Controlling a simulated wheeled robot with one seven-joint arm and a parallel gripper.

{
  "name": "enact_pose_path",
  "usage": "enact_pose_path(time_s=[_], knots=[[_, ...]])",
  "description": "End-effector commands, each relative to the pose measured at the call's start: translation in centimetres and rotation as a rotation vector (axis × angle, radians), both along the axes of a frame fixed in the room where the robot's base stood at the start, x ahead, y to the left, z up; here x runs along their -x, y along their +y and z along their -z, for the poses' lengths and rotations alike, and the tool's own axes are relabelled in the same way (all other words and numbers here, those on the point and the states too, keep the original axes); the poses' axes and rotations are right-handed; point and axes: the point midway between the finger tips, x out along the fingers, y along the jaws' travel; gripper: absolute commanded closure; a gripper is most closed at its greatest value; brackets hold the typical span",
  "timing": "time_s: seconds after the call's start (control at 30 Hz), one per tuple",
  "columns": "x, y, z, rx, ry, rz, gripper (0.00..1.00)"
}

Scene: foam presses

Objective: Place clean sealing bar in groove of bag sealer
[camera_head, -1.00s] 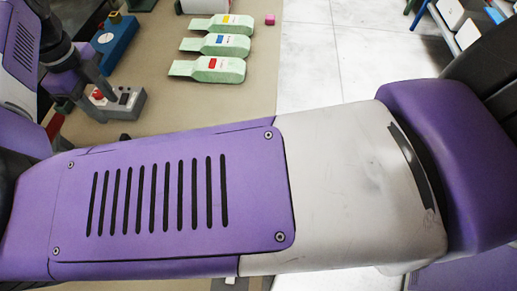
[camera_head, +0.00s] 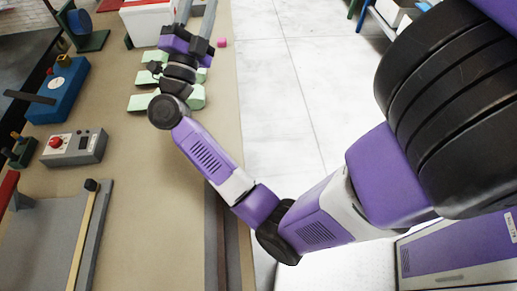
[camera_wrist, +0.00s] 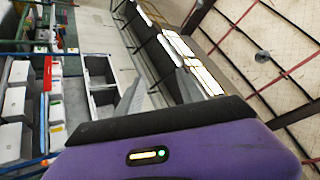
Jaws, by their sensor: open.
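My gripper (camera_head: 196,14) is at the top of the head view, over the far part of the beige table. Its two fingers are apart, with nothing seen between them. The wrist view looks out over the room, and no table object shows there. A blue device (camera_head: 50,98) with a dark lever and a yellow knob stands at the table's left; it may be the bag sealer, but I cannot tell. No groove is clear. I cannot identify a clean sealing bar for sure. Pale green paddle-shaped pieces (camera_head: 142,102) lie partly hidden under my wrist.
A grey control box (camera_head: 88,147) with a red button sits left of centre. A grey board (camera_head: 45,235) with a tan strip and red handle lies at front left.

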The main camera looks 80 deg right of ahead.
Motion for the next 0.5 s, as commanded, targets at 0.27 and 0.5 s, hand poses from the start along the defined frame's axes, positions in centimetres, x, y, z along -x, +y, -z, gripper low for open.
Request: enact_pose_path(time_s=[0.27,0.5], knots=[[0.0,7.4,0.0,0.348,0.334,-0.255,0.55],[1.1,15.2,5.1,0.501,0.644,-0.508,0.55]])
